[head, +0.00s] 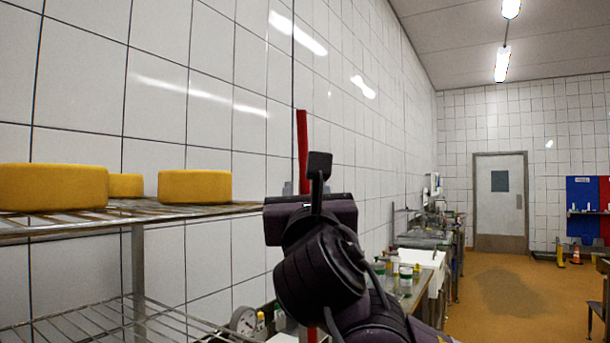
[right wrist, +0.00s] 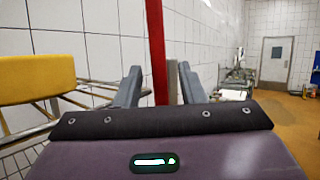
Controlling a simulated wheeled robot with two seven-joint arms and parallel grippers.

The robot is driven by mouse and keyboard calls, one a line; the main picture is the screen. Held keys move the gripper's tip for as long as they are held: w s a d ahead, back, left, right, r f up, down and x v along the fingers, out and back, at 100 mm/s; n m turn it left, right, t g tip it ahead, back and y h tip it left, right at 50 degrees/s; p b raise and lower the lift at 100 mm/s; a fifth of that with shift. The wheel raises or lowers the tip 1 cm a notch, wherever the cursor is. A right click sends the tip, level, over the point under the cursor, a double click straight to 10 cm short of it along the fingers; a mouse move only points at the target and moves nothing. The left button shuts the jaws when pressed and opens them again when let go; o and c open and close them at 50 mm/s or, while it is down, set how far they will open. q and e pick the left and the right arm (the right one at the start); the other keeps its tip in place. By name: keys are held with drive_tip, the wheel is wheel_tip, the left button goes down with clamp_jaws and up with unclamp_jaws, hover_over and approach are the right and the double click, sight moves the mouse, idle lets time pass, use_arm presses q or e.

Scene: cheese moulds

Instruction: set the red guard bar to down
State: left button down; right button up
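The red guard bar (head: 302,150) stands upright in front of the tiled wall in the head view. Its lower part is hidden behind my right gripper (head: 300,188). In the right wrist view the red bar (right wrist: 156,50) shows upright in the gap between the two grey fingers of the right gripper (right wrist: 159,78). The fingers are apart, with space on both sides of the bar. I cannot tell whether the bar is between the fingertips or just beyond them. My left gripper is in neither view.
A metal rack (head: 139,265) with yellow cheese wheels (head: 194,187) stands at the left, close to the gripper. A counter with bottles and a dial scale (head: 243,320) runs along the wall. Open floor (head: 510,295) lies at the right, towards a door (head: 500,200).

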drive_tip(key=shift+x, duration=0.85)
clamp_jaws()
drive_tip(key=shift+s, duration=0.1)
